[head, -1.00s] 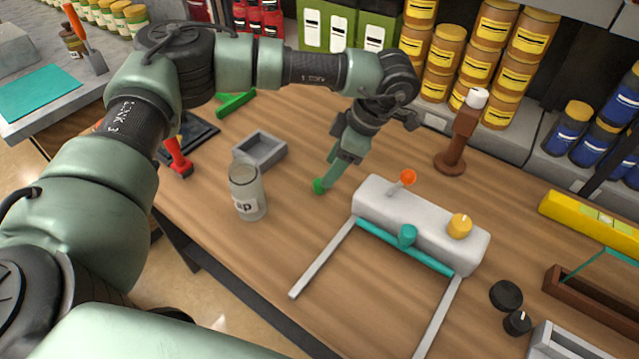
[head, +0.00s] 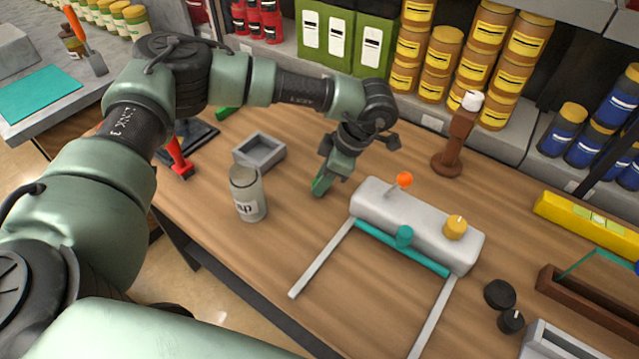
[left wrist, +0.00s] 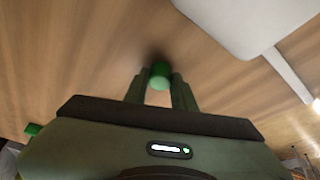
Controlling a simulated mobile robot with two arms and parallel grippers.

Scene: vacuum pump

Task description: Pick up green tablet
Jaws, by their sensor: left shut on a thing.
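The green tablet (head: 318,188) is small and rounded and sits at the tips of my left gripper (head: 324,180), over the wooden table just left of the grey vacuum pump unit. My left gripper points down and is shut on the tablet. In the left wrist view the tablet (left wrist: 160,70) shows between the two fingers (left wrist: 160,90), with the table close beyond it. I cannot tell whether it still touches the table. My right gripper is not in view.
The grey pump unit (head: 408,215) has an orange-tipped lever and a yellow knob. A labelled glass jar (head: 246,200) and an open grey box (head: 272,142) stand left of the gripper. A brown post (head: 459,138) stands behind. Another green piece (head: 226,112) is partly behind my arm.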

